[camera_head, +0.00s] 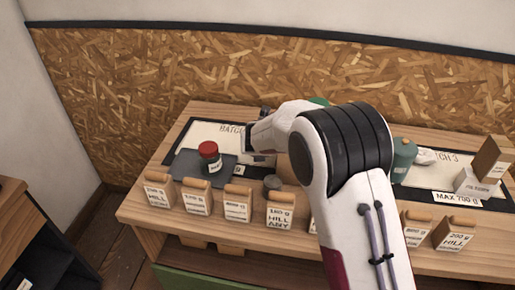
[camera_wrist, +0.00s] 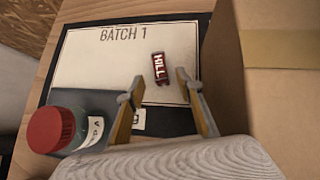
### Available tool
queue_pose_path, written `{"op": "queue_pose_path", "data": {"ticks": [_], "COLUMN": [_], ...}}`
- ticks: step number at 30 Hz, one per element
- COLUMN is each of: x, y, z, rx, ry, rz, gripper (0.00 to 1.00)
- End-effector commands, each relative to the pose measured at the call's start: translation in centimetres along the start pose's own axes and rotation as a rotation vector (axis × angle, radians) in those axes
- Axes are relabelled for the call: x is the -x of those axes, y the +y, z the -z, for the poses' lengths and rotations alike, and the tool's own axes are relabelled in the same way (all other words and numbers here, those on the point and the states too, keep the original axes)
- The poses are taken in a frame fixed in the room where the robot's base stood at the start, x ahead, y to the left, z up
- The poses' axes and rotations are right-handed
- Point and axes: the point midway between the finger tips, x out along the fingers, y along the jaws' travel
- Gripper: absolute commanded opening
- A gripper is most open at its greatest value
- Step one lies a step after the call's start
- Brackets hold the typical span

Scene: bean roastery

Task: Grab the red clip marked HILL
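The red clip marked HILL (camera_wrist: 160,68) lies on the cream BATCH 1 sheet in the wrist view, near the sheet's right side. My gripper (camera_wrist: 155,88) is open, with its two fingers apart. The clip shows beyond and between the fingertips, nearer the right one, and nothing is held. Whether the fingers are level with the clip is hard to tell. In the head view my gripper (camera_head: 256,138) is over the BATCH 1 area, and the clip cannot be made out there.
A red-lidded jar (camera_wrist: 55,130) stands left of my gripper on a grey plate. A cardboard box (camera_wrist: 268,95) rises close on the right. In the head view, several labelled bags (camera_head: 197,203) line the table's front edge. A green jar (camera_head: 403,158) stands right of my arm.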

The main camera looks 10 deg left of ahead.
Motion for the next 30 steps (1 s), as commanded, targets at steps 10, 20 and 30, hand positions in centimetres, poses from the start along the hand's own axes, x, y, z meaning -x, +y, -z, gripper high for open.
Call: {"op": "queue_pose_path", "data": {"ticks": [10, 20, 30], "x": [-2.6, -5.3, -5.8], "y": [-0.1, 0.0, 0.0], "z": [0.1, 0.0, 0.0], "rx": [-0.001, -0.001, 0.0], "ry": [0.002, 0.001, 0.001], "rz": [0.001, 0.0, 0.0], "gripper": [0.36, 0.36, 0.36]}}
